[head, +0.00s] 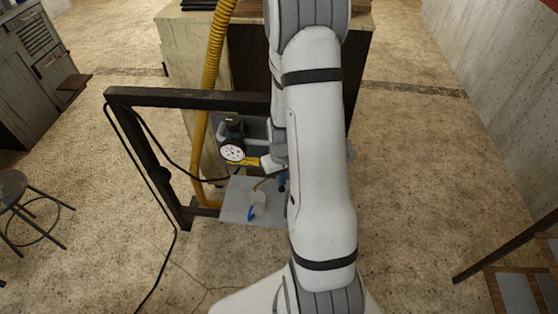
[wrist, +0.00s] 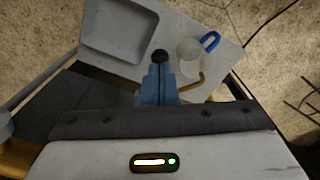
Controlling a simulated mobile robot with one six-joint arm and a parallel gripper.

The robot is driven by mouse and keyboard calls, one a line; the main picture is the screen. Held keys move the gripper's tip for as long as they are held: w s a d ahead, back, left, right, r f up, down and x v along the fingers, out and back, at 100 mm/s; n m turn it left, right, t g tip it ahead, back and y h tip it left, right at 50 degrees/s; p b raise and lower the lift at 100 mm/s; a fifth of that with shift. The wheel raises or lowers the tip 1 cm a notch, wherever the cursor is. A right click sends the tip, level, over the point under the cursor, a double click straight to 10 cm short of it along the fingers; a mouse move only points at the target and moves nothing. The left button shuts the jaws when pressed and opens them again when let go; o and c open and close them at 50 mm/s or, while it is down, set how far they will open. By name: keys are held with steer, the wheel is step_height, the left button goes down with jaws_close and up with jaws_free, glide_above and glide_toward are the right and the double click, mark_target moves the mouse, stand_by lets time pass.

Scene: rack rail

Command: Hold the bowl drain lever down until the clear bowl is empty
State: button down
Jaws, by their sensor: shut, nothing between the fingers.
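My gripper (wrist: 157,82) has blue fingers, shut with nothing between them. Its tips are right beside a round black knob (wrist: 160,56) in the wrist view, which looks like the end of the drain lever. I cannot tell whether they touch or whether the lever is down. In the head view only a bit of the blue gripper (head: 283,184) shows past my arm. A pale container with a blue handle (wrist: 189,50) stands just right of the knob; it also shows in the head view (head: 259,203). The clear bowl and its level cannot be made out.
A pale grey shelf plate (head: 236,190) carries the container, with a grey tray (wrist: 125,48) at its left in the wrist view. A dark frame (head: 150,99), a round gauge (head: 232,150) and a yellow hose (head: 211,75) are close by. A stool (head: 14,192) stands left.

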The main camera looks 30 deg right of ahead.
steer(key=shift+f, duration=0.1)
stand_by(0.3)
steer(key=shift+f+b, duration=1.9)
steer(key=shift+f, duration=0.15)
stand_by(5.2)
